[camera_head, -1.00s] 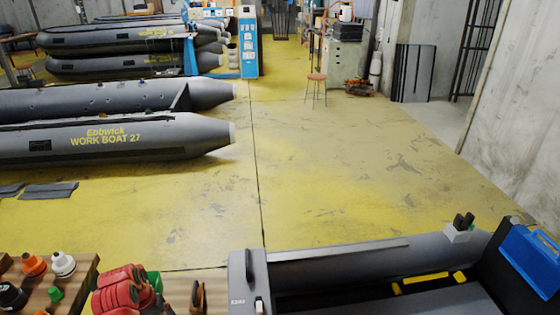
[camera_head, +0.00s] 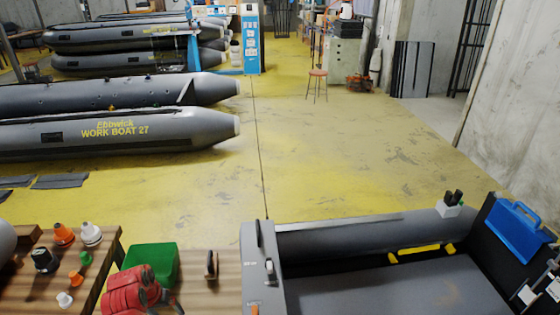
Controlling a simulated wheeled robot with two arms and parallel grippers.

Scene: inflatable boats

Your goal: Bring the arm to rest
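Neither of my grippers shows in the head view, and no part of my arms can be made out for sure. Where the arms are and whether they hold anything is hidden. Along the bottom is a wooden bench (camera_head: 209,294) with coloured valve caps, a green box (camera_head: 152,263) and a red object (camera_head: 128,290) in front of it. To its right is a near grey boat (camera_head: 390,285) with a dark tube along its far side and a yellow handle (camera_head: 421,253).
A blue case (camera_head: 517,231) is at the right of the near boat. A grey boat marked Work Boat 27 (camera_head: 115,132) lies on the yellow floor at left, with more boats behind. A stool (camera_head: 317,83) stands farther back. The middle floor (camera_head: 345,150) is clear.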

